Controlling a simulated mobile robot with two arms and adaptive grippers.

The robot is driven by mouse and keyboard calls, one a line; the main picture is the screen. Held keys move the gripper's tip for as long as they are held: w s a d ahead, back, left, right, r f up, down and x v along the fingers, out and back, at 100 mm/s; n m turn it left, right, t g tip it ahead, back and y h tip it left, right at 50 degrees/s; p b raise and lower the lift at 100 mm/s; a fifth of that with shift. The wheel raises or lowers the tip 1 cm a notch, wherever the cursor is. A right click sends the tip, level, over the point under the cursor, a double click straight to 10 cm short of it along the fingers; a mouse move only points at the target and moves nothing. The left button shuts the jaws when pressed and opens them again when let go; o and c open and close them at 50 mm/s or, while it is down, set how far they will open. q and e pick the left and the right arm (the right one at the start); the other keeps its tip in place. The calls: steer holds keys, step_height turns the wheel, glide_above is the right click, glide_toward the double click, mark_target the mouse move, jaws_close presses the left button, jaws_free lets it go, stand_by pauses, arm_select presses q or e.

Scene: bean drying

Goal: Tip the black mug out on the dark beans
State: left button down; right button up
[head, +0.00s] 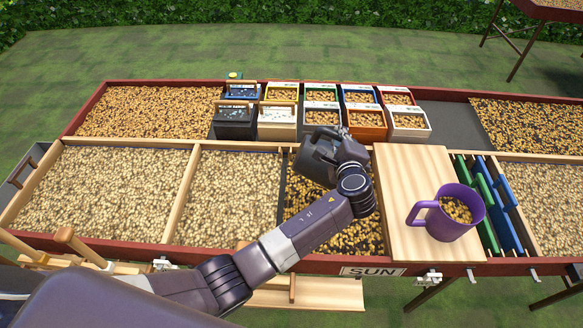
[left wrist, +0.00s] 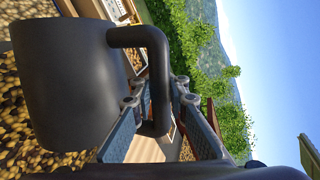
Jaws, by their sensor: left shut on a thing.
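The black mug (head: 314,160) is held above the compartment of dark beans (head: 350,238), near its back edge. My forearm hides part of the dark beans. My right gripper is not in view.
A purple mug (head: 452,214) with beans stands on a wooden board (head: 408,190) to the right. Green and blue racks (head: 490,205) stand beside it. Pale beans (head: 235,195) fill the compartment to the left. Several small bins (head: 366,122) stand behind.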

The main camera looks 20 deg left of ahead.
mark_target(320, 136)
arm_select(q)
steer(key=a+n, duration=0.1)
steer(key=a, duration=0.1)
steer(key=a+n+h, duration=0.1)
steer(key=a, duration=0.2)
steer(key=shift+a+f, duration=0.15)
steer(key=shift+f, duration=0.05)
steer(key=shift+s+a+f+n+h, duration=0.1)
steer(key=shift+a+f+n+h, duration=0.2)
steer(key=shift+a, duration=0.5)
steer(key=shift+a+f+n+h, duration=0.25)
steer(key=shift+a+f+n, duration=0.15)
steer(key=shift+a, duration=0.35)
steer(key=shift+s+a+f+n+h, duration=0.1)
steer(key=shift+a+f+n+h, duration=0.25)
steer(key=shift+a, duration=0.45)
steer(key=shift+r, duration=0.1)
steer(key=shift+d, duration=0.1)
